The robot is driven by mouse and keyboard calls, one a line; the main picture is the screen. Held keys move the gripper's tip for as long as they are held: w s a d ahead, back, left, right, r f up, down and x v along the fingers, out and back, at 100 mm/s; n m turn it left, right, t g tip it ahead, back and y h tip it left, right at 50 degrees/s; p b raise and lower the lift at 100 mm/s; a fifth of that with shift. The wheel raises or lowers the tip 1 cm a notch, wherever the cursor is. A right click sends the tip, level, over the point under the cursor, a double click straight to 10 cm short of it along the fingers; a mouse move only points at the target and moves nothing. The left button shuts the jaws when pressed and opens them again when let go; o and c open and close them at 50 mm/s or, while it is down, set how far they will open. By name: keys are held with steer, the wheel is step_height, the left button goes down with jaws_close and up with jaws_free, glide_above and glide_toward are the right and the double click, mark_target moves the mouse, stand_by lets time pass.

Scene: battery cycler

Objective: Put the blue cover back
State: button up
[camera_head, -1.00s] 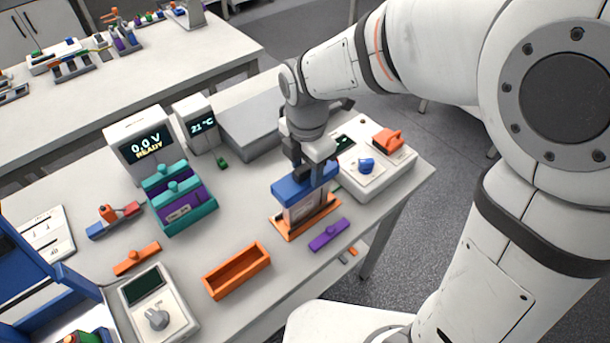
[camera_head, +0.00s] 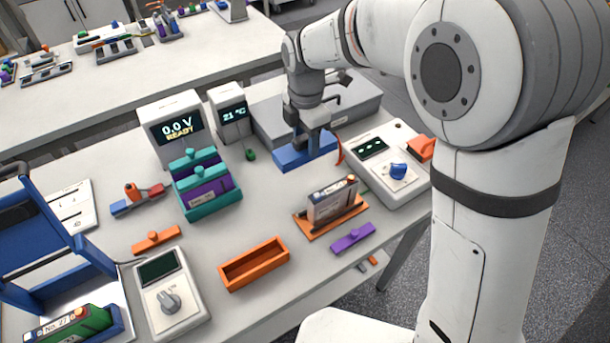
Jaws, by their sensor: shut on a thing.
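The blue cover (camera_head: 291,158) is a flat blue block near the back of the bench, in front of the grey box. My gripper (camera_head: 308,138) is shut on it from above. Whether the cover touches the bench or hangs just above it, I cannot tell. A grey upright cell (camera_head: 334,203) with a dark top edge stands uncovered in the orange holder (camera_head: 315,231), in front of and apart from the cover. The fingertips are partly hidden.
A grey box (camera_head: 268,124) stands behind my gripper. A white device with a blue knob (camera_head: 398,171) is to the right. The teal rack (camera_head: 212,206), orange tray (camera_head: 238,277) and purple bar (camera_head: 353,238) are nearby. Bench between rack and holder is clear.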

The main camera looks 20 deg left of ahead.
step_height(320, 180, down, 9)
steer(key=shift+f+p, duration=0.1)
steer(key=shift+p, duration=0.35)
steer(key=shift+f, duration=0.15)
steer(key=o, duration=1.1)
steer(key=shift+c, duration=0.2)
